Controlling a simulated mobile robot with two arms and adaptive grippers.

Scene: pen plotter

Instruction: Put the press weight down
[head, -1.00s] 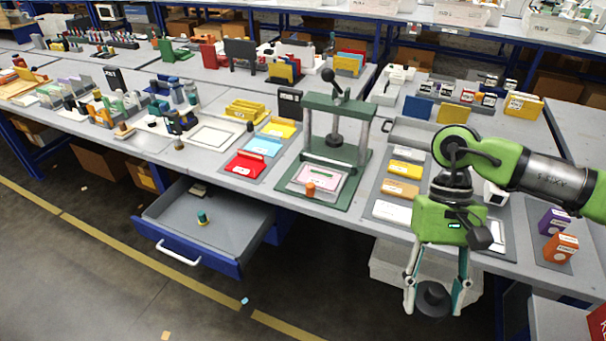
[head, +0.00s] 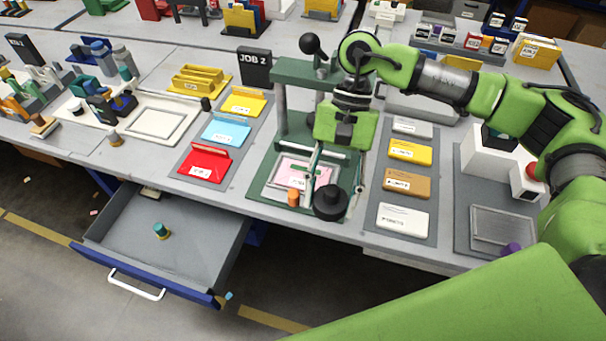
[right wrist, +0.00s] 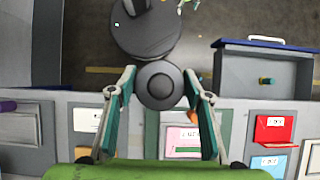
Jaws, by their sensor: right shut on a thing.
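The press weight (head: 330,203) is a dark grey round block with a knob. My right gripper (head: 334,184) is shut on it and hangs over the front right part of the green press base (head: 262,193). The right wrist view shows the weight (right wrist: 160,86) between the two fingers (right wrist: 160,92). I cannot tell whether its underside touches anything. The press (head: 295,68) has a green crossbar and a black ball lever; my gripper hides part of it. A pink card (head: 296,172) and an orange cap-like piece (head: 293,198) are on the base. My left gripper is not in view.
Colored folders (head: 205,165) lie left of the press. A grey mat with several labelled blocks (head: 403,218) lies right of it. The open drawer (head: 190,235) sticks out in front, holding a teal-topped piece (head: 160,231). The table's front edge is close to the weight.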

